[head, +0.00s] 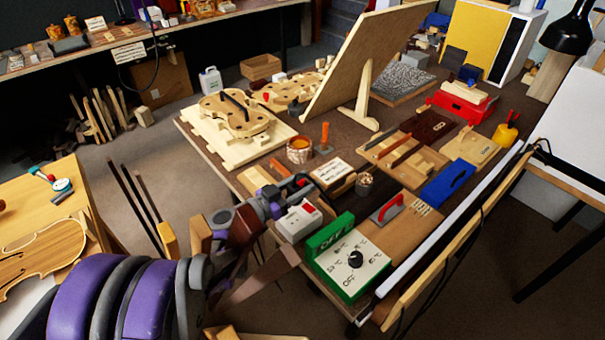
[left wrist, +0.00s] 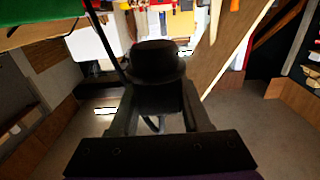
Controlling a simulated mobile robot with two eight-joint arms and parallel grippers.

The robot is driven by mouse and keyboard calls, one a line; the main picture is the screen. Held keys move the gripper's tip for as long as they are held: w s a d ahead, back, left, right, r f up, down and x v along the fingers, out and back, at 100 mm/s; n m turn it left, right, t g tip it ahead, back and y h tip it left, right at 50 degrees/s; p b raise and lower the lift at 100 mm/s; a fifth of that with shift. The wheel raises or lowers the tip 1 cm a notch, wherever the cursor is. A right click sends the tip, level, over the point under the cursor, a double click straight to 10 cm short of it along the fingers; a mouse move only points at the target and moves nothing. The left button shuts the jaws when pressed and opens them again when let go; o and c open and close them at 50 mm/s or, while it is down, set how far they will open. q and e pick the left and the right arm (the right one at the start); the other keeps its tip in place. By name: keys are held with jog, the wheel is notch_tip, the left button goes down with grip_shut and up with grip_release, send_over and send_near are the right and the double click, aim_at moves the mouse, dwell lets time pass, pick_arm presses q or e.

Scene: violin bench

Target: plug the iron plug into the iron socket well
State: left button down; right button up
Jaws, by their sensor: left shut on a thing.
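My left gripper (head: 284,194) reaches in from the left, over the near left edge of the bench, close to the white box with a red switch (head: 298,222). In the left wrist view its fingers (left wrist: 158,102) are shut on a black, round-headed piece, which I take to be the iron plug (left wrist: 155,62). In the head view I cannot make the plug out clearly. I cannot tell for sure which opening is the iron socket well; none shows clearly. A green control box (head: 352,262) with a black dial and OFF marks stands right of the white box. My right gripper is not in view.
Right of the gripper lie a blue block (head: 447,184), a red-handled tool (head: 387,208) and a small pot (head: 364,184). An orange-filled jar (head: 299,149) stands behind. A large tilted board (head: 365,60) rises over the bench. A dark cord runs along the bench's right side.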

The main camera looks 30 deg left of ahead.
pick_arm(q)
jog(key=shift+a, duration=0.15)
jog(key=b, duration=0.4)
send_over(303, 213)
jog(key=shift+f, duration=3)
jog(key=shift+f+b, duration=0.75)
jog(key=shift+f, duration=0.5)
jog(key=shift+c, duration=1.4)
grip_release()
jog(key=shift+s, duration=0.1)
jog(key=v, duration=1)
jog(key=shift+s+a+p, duration=0.2)
jog(key=shift+s+p, duration=0.05)
jog(key=shift+p, duration=0.05)
